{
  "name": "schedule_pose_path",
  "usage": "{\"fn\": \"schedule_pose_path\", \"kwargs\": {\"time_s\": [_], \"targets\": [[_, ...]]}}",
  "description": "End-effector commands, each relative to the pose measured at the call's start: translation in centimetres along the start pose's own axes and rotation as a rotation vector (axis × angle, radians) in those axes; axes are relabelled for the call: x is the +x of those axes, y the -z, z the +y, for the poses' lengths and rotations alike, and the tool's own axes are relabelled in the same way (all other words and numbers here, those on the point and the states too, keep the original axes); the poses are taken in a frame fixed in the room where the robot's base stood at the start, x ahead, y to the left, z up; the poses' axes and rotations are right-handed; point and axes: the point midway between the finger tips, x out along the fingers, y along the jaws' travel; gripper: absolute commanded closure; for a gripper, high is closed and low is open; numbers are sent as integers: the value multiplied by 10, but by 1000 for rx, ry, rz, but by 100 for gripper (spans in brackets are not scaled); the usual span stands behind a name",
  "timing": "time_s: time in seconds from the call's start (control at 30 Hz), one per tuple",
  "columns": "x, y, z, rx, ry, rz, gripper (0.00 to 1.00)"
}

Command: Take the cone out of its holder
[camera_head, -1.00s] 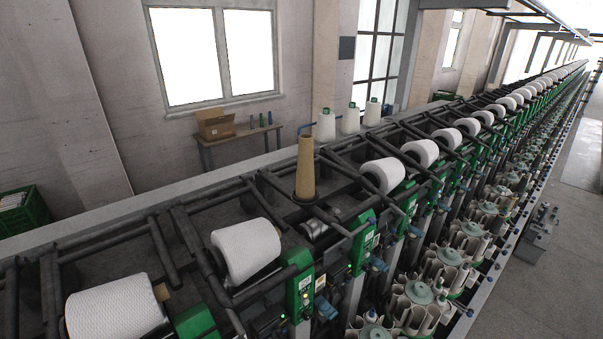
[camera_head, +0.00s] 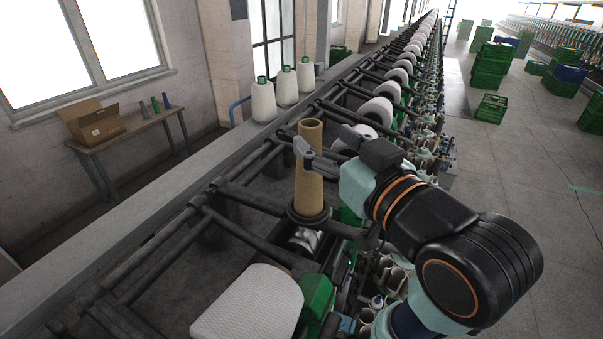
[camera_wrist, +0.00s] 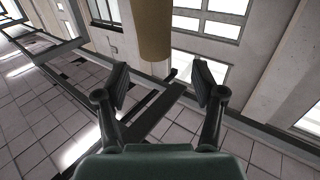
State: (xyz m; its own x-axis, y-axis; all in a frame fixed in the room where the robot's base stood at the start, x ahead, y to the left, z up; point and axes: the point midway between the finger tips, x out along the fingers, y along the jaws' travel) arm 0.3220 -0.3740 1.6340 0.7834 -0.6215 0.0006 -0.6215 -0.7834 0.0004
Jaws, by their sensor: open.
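The cone, a bare brown tube (camera_head: 312,180), stands upright in its dark ring holder (camera_head: 308,217) on the winder. My gripper (camera_head: 318,158) is at the cone's upper part, coming from the right; one finger shows in front of the cone's left side, and the other is hard to make out. In the wrist view, the gripper (camera_wrist: 162,83) is open and empty, with its two fingers spread apart. The cone (camera_wrist: 153,35) shows at the top there, beyond the fingertips and roughly in line with the gap. I cannot tell whether a finger touches it.
A white yarn package (camera_head: 250,305) sits in the near position, and another (camera_head: 378,112) stands just beyond the cone. Dark frame bars (camera_head: 245,200) surround the holder. Three white cones (camera_head: 286,86) stand on the back ledge. A box (camera_head: 92,122) lies on a side table.

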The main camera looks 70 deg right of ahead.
Motion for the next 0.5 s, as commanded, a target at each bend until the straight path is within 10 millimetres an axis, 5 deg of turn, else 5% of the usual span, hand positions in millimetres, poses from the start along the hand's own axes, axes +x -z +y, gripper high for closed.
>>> {"fn": "schedule_pose_path", "kwargs": {"time_s": [0.5], "targets": [[57, -1, 7, 0, 1, -2, 31]]}}
